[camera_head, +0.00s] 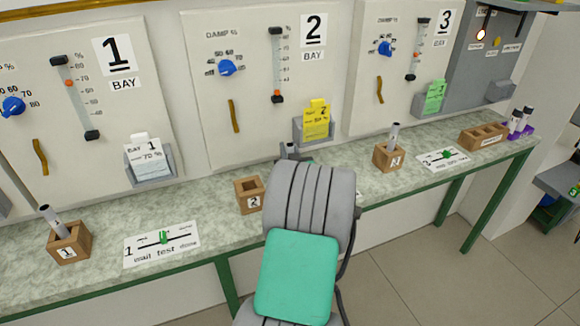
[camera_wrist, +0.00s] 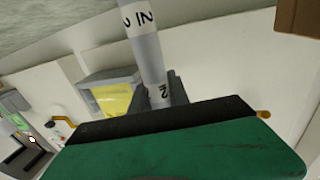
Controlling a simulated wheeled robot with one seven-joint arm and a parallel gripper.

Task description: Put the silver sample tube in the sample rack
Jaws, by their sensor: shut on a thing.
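In the wrist view, my gripper (camera_wrist: 172,90) is shut on a silver tube (camera_wrist: 148,55) with black marks that read like "2" and "N". In the head view my own arm hides most of the gripper and the held tube; only a dark grey part shows near bay 2. A long wooden rack (camera_head: 484,136) with several openings stands at the far right of the bench; its label is too small to read. Other silver tubes stand in the block marked 1 (camera_head: 68,243) and in a wooden block (camera_head: 389,157) right of my arm.
The wooden block marked 2 (camera_head: 249,195) looks empty, just left of my arm. A purple holder (camera_head: 520,130) with dark-capped tubes stands beside the long rack. Flat cards with green sliders (camera_head: 162,244) lie on the bench (camera_head: 205,215). Card holders (camera_head: 314,129) stick out from the wall panels.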

